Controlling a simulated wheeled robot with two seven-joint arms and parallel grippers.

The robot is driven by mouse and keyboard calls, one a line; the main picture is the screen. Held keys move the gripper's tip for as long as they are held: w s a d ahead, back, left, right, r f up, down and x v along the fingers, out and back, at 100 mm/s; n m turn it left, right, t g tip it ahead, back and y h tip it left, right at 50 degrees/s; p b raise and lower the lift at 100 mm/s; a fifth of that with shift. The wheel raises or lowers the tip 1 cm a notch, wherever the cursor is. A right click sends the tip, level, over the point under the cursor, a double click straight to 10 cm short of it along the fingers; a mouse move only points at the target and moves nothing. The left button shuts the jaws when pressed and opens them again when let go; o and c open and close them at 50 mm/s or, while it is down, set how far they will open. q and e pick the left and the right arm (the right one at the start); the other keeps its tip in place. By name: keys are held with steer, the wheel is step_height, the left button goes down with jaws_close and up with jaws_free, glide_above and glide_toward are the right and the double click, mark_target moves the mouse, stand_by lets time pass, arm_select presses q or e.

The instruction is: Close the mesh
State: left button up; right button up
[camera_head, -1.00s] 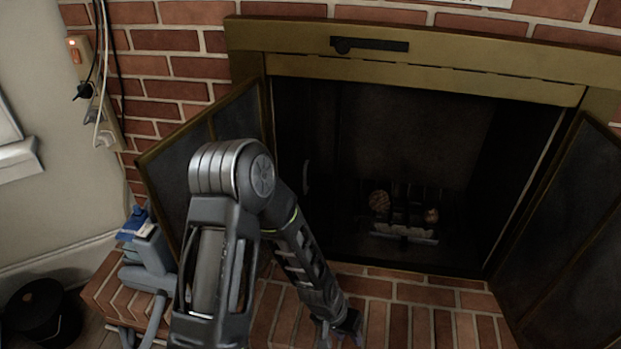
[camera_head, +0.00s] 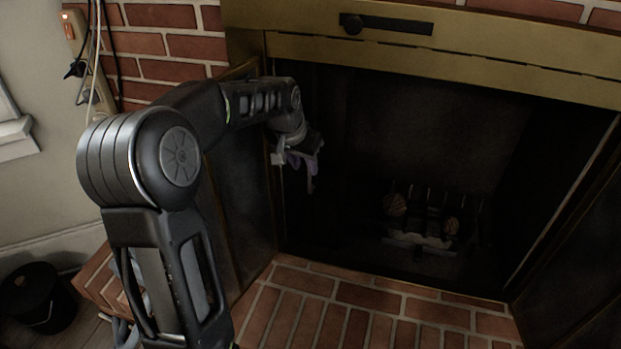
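The fireplace opening (camera_head: 420,140) is dark, and no mesh can be clearly made out across its middle. Any gathered mesh at its left side is too dark to tell apart. My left gripper (camera_head: 304,172) is at the left edge of the opening, at about mid height, with its fingers pointing down. Whether its fingers are apart or touch the mesh or its handle cannot be made out. My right gripper is not in view.
The left door (camera_head: 240,190) stands open beside my arm, and the right door (camera_head: 585,265) stands open at the right. A log grate (camera_head: 425,240) sits inside. The brick hearth (camera_head: 350,318) is clear. A black bucket (camera_head: 38,300) stands at lower left.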

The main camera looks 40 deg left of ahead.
mark_target(309, 176)
arm_select(q)
steer(key=b+x, duration=0.2)
steer(key=x, duration=0.5)
steer(key=shift+w+f, duration=0.1)
steer(key=shift+f, duration=0.2)
steer(key=shift+c, duration=0.2)
jaws_close()
stand_by(0.9)
